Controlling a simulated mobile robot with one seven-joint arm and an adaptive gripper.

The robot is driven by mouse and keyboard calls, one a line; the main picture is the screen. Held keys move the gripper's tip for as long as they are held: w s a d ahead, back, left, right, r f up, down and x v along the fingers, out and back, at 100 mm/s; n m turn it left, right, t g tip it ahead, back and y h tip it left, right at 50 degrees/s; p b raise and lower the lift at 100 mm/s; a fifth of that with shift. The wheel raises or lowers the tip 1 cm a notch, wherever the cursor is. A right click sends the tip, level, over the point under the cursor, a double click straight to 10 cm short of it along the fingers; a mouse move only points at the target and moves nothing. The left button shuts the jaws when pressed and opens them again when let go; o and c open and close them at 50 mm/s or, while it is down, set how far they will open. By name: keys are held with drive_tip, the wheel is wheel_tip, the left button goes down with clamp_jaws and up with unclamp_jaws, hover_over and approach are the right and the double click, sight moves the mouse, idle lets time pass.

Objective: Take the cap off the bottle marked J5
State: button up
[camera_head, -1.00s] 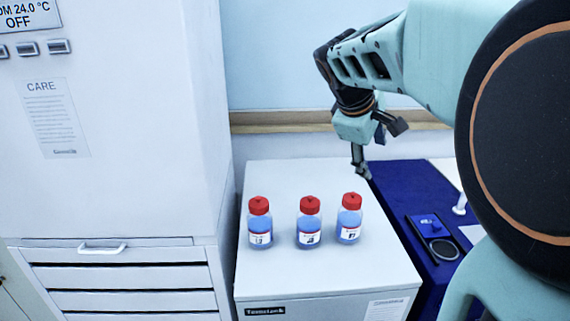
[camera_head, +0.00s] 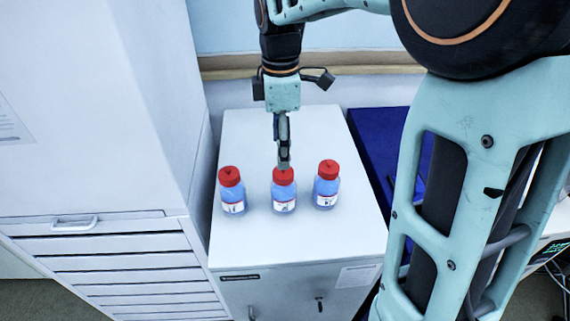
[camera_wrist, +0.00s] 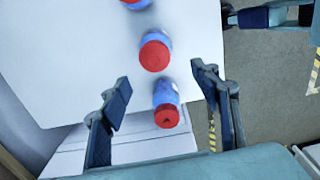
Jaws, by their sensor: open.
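Three clear bottles of blue liquid with red screw caps and white labels stand upright in a row on a white cabinet top: the left bottle (camera_head: 232,192), the middle bottle (camera_head: 284,192) and the right bottle (camera_head: 326,187). All are capped. The label marks are too small to read, so I cannot tell which is J5. My gripper (camera_head: 284,160) points down at the middle bottle's cap, overlapping it in the head view; contact is unclear. In the wrist view my gripper (camera_wrist: 161,80) is open and empty, with one red cap (camera_wrist: 166,116) low between its fingers and another (camera_wrist: 155,56) farther up.
The white cabinet top (camera_head: 300,235) is bare around the bottles. A tall white unit with drawers (camera_head: 115,240) stands close on the left. A blue surface (camera_head: 380,140) lies to the right, and the wall (camera_head: 330,90) is behind.

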sight(282, 174)
wheel_tip(282, 174, down, 3)
drive_tip(key=shift+f, duration=0.1)
drive_tip(key=shift+w+d+f, duration=0.15)
drive_tip(key=shift+w+f, duration=0.05)
drive_tip(key=shift+f, duration=1.1)
drive_tip(key=shift+w+d+f, duration=0.1)
drive_tip(key=shift+w+f, duration=0.1)
drive_tip(key=shift+f, duration=1.1)
drive_tip(key=c, duration=1)
